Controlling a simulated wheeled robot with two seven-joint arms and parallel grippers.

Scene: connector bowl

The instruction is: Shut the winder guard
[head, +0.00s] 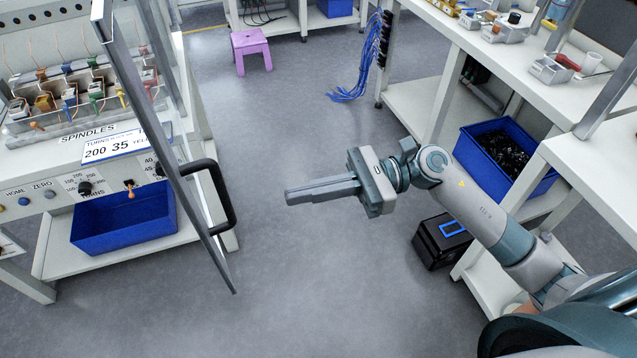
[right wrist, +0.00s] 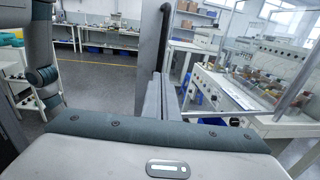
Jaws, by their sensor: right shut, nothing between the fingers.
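The winder guard (head: 186,170) is a clear panel with a grey metal frame. It stands swung open, out from the front of the winder (head: 60,120). Its black bar handle (head: 229,200) is on the side facing my right gripper. My right gripper (head: 288,197) is shut and empty, pointing left at the handle with a visible gap in the head view. In the right wrist view, the shut fingers (right wrist: 166,95) point ahead, with the dark handle (right wrist: 158,40) just beyond them. My left gripper is in neither view.
A blue bin (head: 125,222) sits under the winder's control panel. On the right are a white bench (head: 590,145), a blue bin of dark parts (head: 505,160) and a black box (head: 440,243) on the floor. A purple stool (head: 250,48) stands behind. The middle floor is clear.

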